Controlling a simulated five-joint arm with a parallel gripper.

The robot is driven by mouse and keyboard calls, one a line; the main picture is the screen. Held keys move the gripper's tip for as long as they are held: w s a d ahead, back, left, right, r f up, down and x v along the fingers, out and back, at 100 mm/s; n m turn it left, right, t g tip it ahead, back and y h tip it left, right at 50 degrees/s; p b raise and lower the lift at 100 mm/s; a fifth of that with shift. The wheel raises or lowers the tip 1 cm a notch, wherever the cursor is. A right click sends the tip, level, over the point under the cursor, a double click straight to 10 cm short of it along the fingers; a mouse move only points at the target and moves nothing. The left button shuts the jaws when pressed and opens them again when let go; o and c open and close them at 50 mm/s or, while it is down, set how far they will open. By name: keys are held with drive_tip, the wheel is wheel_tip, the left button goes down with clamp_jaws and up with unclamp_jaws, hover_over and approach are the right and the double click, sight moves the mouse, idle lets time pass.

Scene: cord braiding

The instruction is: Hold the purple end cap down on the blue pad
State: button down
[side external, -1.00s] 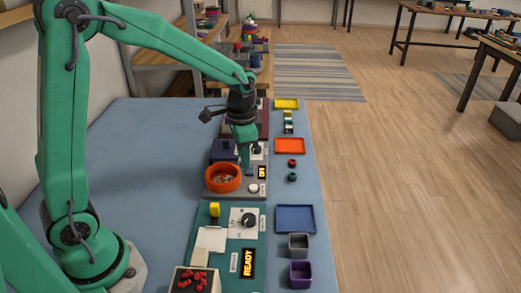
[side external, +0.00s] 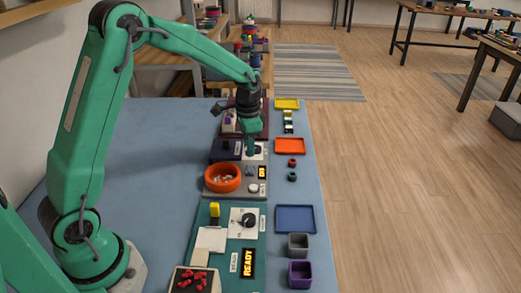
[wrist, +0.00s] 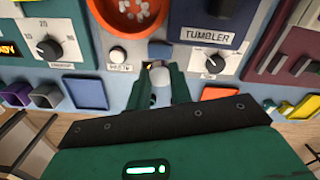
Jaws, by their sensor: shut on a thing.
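My gripper (side external: 251,151) is over the front part of the machine row, near the TUMBLER dial. In the wrist view its fingers (wrist: 160,70) are shut on a pale grey rounded piece (wrist: 160,92); the fingers hide part of it. I see no purple on this piece, and I cannot make out a purple end cap anywhere. A flat blue pad with a raised rim (side external: 295,218) lies empty near the table's right edge, nearer the side camera than my gripper. It also shows in the wrist view (wrist: 86,93), left of the fingers.
A purple square tub (side external: 300,274) and a grey one (side external: 298,246) stand nearer the side camera than the pad. An orange bowl of pale pieces (side external: 222,178) sits beside my gripper. Orange (side external: 290,146) and yellow (side external: 287,103) pads lie farther off. The left of the table is clear.

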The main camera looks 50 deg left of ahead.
sight(250, 169)
drive_tip(key=shift+f, duration=2.4)
drive_tip(key=shift+f, duration=0.45)
idle(0.6)
drive_tip(key=shift+r, duration=0.2)
drive_tip(key=shift+r, duration=2.85)
